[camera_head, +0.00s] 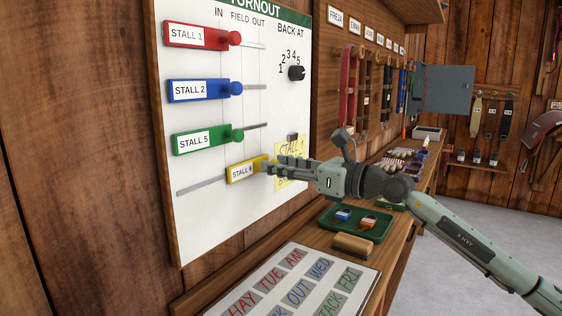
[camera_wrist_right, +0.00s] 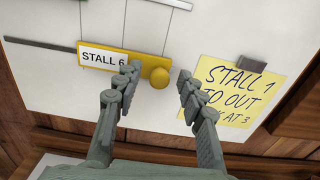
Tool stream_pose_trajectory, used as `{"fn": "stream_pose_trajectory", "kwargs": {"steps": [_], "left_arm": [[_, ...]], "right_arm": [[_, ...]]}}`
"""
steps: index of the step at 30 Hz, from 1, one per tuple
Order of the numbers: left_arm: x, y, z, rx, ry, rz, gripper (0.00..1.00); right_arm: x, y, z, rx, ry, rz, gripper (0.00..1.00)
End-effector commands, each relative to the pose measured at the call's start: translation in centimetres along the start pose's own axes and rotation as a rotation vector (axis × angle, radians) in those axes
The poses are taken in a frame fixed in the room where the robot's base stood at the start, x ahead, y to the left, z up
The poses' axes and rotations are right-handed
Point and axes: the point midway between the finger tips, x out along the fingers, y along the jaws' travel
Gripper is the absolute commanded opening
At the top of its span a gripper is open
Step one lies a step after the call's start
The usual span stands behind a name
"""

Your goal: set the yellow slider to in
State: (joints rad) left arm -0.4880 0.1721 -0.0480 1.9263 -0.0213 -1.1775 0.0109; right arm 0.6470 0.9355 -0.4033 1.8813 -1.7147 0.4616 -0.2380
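The yellow slider (camera_head: 240,172), labelled STALL 6, is the lowest on the white turnout board (camera_head: 205,205). It sits farther right than the other sliders, with bare grey track to its left. In the right wrist view the yellow slider (camera_wrist_right: 110,57) has a round yellow knob (camera_wrist_right: 159,78) at its right end. My right gripper (camera_head: 274,166) is at the knob. In its wrist view the right gripper (camera_wrist_right: 160,76) is open, one finger on each side of the knob, with a visible gap on the right. Contact on the left is unclear. My left gripper is out of view.
Red (camera_head: 200,36), blue (camera_head: 203,90) and green (camera_head: 206,138) sliders sit above. A yellow note (camera_wrist_right: 236,91) is right of the knob, partly behind my arm in the head view.

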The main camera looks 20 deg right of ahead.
Motion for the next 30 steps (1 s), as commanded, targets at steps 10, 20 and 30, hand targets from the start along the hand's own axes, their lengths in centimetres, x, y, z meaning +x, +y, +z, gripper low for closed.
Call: {"fn": "stream_pose_trajectory", "kwargs": {"steps": [10, 20, 30], "left_arm": [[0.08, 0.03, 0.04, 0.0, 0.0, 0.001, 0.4], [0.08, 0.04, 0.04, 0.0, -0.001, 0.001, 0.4], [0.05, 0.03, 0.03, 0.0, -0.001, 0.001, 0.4]], "right_arm": [[0.09, 0.0, -0.02, 0.0, 0.0, 0.0, 0.28], [0.07, 0.0, -0.01, 0.0, 0.0, 0.0, 0.0], [0.07, 0.0, -0.01, 0.0, 0.0, 0.0, 0.0]]}}
